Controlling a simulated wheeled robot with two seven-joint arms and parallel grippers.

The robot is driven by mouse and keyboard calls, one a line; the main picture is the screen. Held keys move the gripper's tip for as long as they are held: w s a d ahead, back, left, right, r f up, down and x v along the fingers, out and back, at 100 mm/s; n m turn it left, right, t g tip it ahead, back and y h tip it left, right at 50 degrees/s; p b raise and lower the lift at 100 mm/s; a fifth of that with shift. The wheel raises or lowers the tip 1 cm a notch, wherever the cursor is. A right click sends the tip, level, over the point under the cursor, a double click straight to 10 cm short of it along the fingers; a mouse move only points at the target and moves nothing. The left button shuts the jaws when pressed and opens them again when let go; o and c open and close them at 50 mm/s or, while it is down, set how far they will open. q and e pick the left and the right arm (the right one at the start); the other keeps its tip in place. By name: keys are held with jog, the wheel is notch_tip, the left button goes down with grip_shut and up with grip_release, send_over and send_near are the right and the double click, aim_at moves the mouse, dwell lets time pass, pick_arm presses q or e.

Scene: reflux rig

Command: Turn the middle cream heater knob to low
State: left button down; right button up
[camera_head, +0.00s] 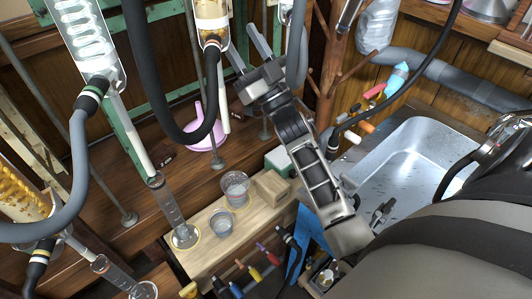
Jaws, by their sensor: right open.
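My right gripper (241,38) is open and reaches up from my arm in the upper middle of the head view. Nothing shows between its two fingers. Just left of its fingertips hangs a cream and amber vessel (211,12) with a dark hose at its lower end. The fingers look close to it, but I cannot tell whether they touch it. I cannot make out a heater knob or its setting; it may be hidden or out of frame. My left gripper is not in view.
Dark hoses (150,100) and a glass coil condenser (85,40) crowd the left. A wooden bench (205,262) holds beakers (236,185) and a cylinder (172,212). A metal sink (405,160) lies at right.

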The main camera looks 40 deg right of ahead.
jog(key=b+v, duration=0.2)
jog(key=v, duration=0.9)
jog(key=s+a+f+m+g+h, duration=0.1)
jog(key=s+a+f+g+h, duration=0.1)
jog(key=f+g, duration=0.5)
jog(key=s+a+f+m+g+h, duration=0.2)
jog(key=a+f+g+h, duration=0.1)
jog(key=f+g, duration=0.4)
jog(key=shift+s+f+m+g+h, duration=0.25)
jog(key=shift+f+m+g+h, duration=0.05)
jog(key=shift+f, duration=1.25)
